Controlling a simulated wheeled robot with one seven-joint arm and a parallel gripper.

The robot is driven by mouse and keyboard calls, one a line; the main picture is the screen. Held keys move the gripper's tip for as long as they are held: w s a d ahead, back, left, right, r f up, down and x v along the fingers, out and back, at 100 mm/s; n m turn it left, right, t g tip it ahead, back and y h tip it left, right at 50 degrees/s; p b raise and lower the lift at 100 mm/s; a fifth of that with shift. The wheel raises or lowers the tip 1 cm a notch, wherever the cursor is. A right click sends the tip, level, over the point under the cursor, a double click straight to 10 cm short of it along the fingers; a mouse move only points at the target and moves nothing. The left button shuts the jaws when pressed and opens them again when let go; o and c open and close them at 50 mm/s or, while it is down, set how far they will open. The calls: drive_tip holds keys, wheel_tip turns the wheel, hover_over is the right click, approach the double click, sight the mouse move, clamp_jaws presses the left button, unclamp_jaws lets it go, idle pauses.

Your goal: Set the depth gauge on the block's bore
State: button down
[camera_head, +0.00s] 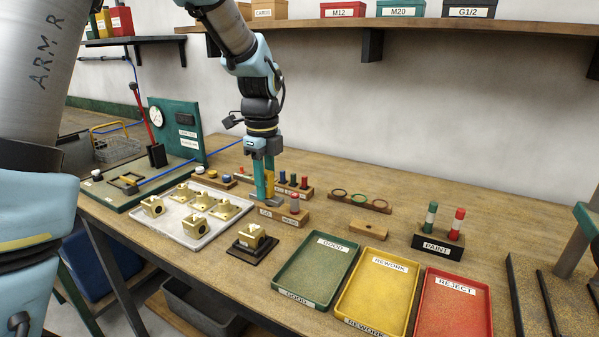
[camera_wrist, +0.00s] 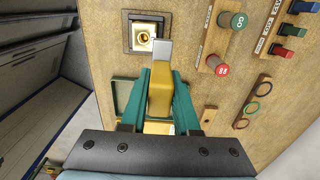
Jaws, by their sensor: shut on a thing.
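My gripper (camera_head: 265,192) is shut on a yellow piece with a grey end, seemingly the depth gauge (camera_wrist: 160,92). In the wrist view, the gauge sits between the teal fingers of my gripper (camera_wrist: 166,88), its grey end reaching beyond them. The brass block (camera_head: 252,235) sits on a dark stand on the bench. In the wrist view, the block (camera_wrist: 143,31) shows its round bore, above and left of the gauge's grey end. The gauge appears apart from the block.
A pale tray (camera_head: 190,238) with several brass blocks lies left. Green (camera_head: 292,272), yellow (camera_head: 376,288) and red trays (camera_head: 452,310) lie front right. A small wooden holder (camera_head: 369,230) stands behind them.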

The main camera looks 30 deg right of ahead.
drive_tip(key=a+f+b, duration=0.3)
drive_tip(key=a+f, duration=0.1)
drive_tip(key=shift+w, duration=0.35)
drive_tip(key=shift+f+b, duration=0.35)
drive_tip(key=shift+f, duration=0.35)
drive_tip(key=shift+f, duration=0.8)
idle(2.1)
idle(0.3)
drive_tip(key=shift+c, duration=0.9)
unclamp_jaws()
drive_tip(key=shift+r, duration=0.1)
